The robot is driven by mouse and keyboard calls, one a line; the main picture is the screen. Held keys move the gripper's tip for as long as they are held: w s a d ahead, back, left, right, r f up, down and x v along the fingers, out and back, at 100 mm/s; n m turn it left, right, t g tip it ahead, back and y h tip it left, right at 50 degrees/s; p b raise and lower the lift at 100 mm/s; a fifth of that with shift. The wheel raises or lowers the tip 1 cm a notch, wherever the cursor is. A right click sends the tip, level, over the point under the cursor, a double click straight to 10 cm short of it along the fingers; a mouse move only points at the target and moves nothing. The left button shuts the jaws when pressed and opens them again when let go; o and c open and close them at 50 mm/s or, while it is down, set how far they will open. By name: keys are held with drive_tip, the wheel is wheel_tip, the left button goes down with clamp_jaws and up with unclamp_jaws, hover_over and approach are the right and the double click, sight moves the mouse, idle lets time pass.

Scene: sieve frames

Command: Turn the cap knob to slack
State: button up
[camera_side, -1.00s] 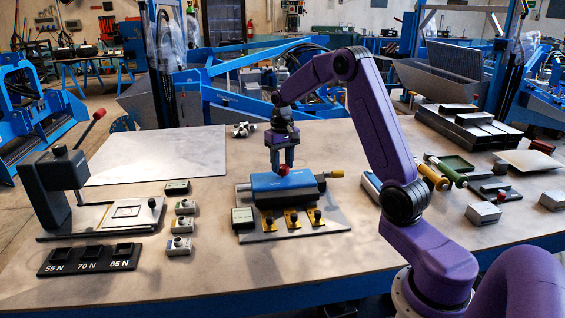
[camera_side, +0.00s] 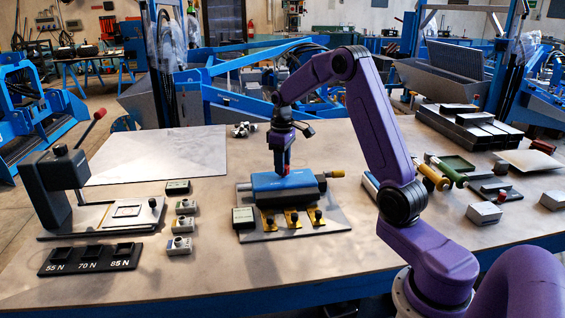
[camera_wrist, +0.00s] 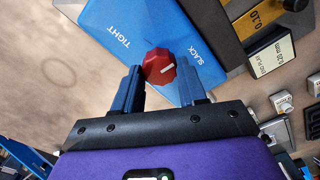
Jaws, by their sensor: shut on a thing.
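The red cap knob (camera_wrist: 159,64) is faceted and has a white mark on top. It sits on a blue block (camera_wrist: 118,22) printed TIGHT and SLACK. In the wrist view the white mark points right, roughly toward the SLACK label (camera_wrist: 195,56). My gripper (camera_wrist: 160,88) is shut on the knob, one blue finger on each side. In the side view my gripper (camera_side: 286,168) points straight down over the blue block (camera_side: 265,186), and only a bit of red shows between its fingers.
The block rests on a grey base plate (camera_side: 326,219) with several yellow clamps at the front. A small dark labelled block (camera_side: 243,217) stands at its left. A press (camera_side: 60,185) stands further left. Green and yellow cylinders (camera_side: 432,178) lie to the right.

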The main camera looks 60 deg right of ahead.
drive_tip(key=shift+r, duration=0.1)
idle(0.3)
drive_tip(key=o, duration=1.1)
drive_tip(key=shift+c, duration=0.2)
wheel_tip(320, 180, up, 17)
drive_tip(key=shift+r, duration=0.2)
drive_tip(key=shift+a, duration=0.1)
drive_tip(key=s+a+f+n, duration=0.3)
drive_tip(key=s+a, duration=0.2)
drive_tip(key=a, duration=0.6)
drive_tip(key=s+a+f+n, duration=0.2)
drive_tip(key=s+a, duration=0.4)
drive_tip(key=a, duration=0.6)
drive_tip(key=s+a+f+n, duration=0.1)
drive_tip(key=s+f, duration=0.3)
drive_tip(key=s, duration=0.7)
drive_tip(key=s+a+f+n, duration=0.1)
drive_tip(key=s+f+n, duration=0.3)
drive_tip(key=s, duration=0.7)
drive_tip(key=shift+s+f, duration=0.4)
